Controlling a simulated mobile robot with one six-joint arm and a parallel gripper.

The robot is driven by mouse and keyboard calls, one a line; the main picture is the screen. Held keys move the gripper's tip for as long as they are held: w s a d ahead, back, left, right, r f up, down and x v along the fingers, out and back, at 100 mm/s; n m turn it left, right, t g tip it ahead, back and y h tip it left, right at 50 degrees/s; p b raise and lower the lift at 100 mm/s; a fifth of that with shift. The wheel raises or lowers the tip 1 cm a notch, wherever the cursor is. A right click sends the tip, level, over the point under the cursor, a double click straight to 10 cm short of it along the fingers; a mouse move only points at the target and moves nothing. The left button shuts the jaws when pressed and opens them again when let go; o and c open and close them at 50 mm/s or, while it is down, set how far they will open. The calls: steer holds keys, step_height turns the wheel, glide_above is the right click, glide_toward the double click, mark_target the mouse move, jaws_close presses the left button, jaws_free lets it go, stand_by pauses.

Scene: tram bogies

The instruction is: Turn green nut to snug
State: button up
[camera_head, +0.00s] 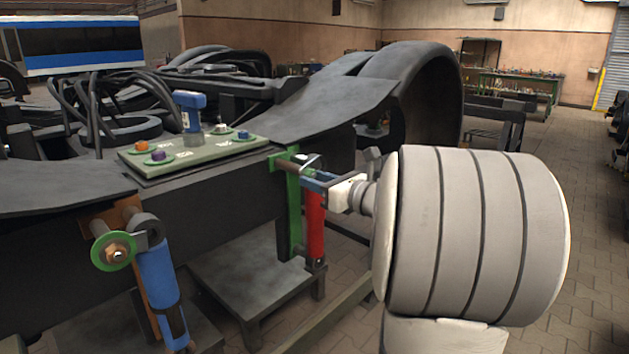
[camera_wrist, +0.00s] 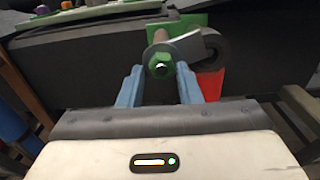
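The green nut (camera_wrist: 160,66) shows in the wrist view in front of a grey washer plate (camera_wrist: 180,50), on the upper end of the red damper (camera_wrist: 211,84). My gripper (camera_wrist: 160,73) has two blue fingers, spread apart. Their tips stand left and right of the nut, with a small gap visible on each side; I cannot tell how deep they reach. In the head view my gripper (camera_head: 308,179) is at the green bracket (camera_head: 292,210) above the red damper (camera_head: 315,226). The nut is hidden there by the gripper and bracket.
A blue damper (camera_head: 158,280) with a green disc (camera_head: 105,253) and brass-coloured nut hangs at left. A pale green panel (camera_head: 190,155) on the dark bogie frame (camera_head: 230,195) carries coloured nuts and a blue tool (camera_head: 190,108). Paved floor lies at right.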

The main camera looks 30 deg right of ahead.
steer(key=shift+o, duration=1.1)
steer(key=shift+r, duration=0.2)
steer(key=shift+s+d, duration=0.1)
steer(key=shift+s, duration=0.05)
steer(key=v, duration=0.7)
steer(key=shift+s+p, duration=0.2)
steer(key=shift+p, duration=0.2)
steer(key=shift+d, duration=0.1)
